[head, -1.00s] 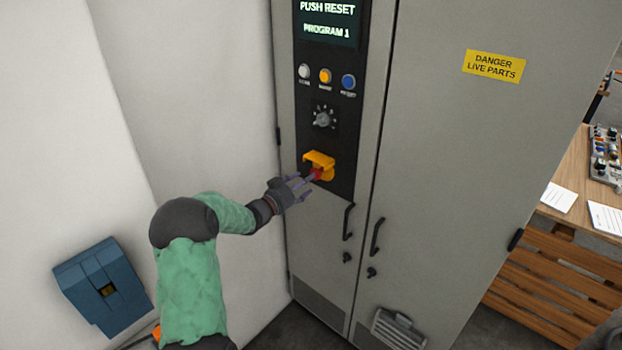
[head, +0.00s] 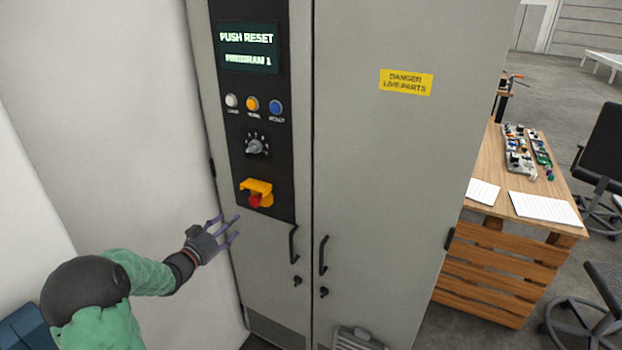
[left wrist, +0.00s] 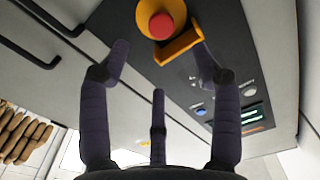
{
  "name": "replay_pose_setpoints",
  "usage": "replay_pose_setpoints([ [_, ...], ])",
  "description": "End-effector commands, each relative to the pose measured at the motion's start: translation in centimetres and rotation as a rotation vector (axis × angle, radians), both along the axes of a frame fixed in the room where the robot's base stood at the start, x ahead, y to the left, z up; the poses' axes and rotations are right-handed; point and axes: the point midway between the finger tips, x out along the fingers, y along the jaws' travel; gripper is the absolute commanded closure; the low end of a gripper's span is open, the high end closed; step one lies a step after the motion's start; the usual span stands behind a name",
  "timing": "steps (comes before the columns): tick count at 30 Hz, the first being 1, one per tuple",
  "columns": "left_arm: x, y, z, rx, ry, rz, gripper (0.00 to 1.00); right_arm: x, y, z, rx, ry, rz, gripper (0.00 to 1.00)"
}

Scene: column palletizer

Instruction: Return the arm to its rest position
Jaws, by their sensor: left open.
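My left gripper (head: 229,229) is open and empty, with its purple fingers spread just below and left of the red button (head: 255,201) on the cabinet panel. The button sits under a yellow guard (head: 257,187). In the left wrist view the fingers (left wrist: 158,75) are spread apart, and the red button (left wrist: 161,26) with its yellow surround shows beyond them, not gripped. My left arm reaches in from the lower left of the head view, bent at the elbow. My right gripper is not in view.
The grey cabinet (head: 385,190) has a screen (head: 247,47) reading PUSH RESET, a knob (head: 257,144), small coloured buttons and door handles (head: 323,256). A wooden workbench (head: 505,220) and chairs (head: 600,140) stand at the right. A white wall is on the left.

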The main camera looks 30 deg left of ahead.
Motion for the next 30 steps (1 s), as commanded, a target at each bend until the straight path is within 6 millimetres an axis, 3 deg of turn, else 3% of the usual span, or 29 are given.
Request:
replay_pose_setpoints([
  [6, 0.5, -0.6, -0.9, -0.023, 0.012, 0.001, 0.36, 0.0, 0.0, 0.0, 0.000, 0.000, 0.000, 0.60],
  [8, 1.2, -1.4, -2.4, -0.058, 0.032, 0.007, 0.36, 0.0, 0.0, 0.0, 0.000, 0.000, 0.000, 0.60],
  [11, 2.8, -4.0, -6.3, -0.147, 0.093, 0.017, 0.36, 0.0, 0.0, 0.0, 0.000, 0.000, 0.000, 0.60],
  [15, 4.5, -9.4, -13.2, -0.293, 0.233, 0.036, 0.36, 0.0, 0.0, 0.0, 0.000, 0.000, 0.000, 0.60],
  [20, 4.4, -16.6, -20.8, -0.427, 0.428, 0.045, 0.36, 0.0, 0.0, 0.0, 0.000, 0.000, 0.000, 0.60],
  [26, 1.0, -26.2, -29.0, -0.542, 0.706, 0.042, 0.36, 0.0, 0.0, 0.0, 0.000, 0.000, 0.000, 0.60],
  [30, -3.4, -32.8, -33.7, -0.590, 0.920, 0.034, 0.36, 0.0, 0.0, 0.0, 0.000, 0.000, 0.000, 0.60],
])
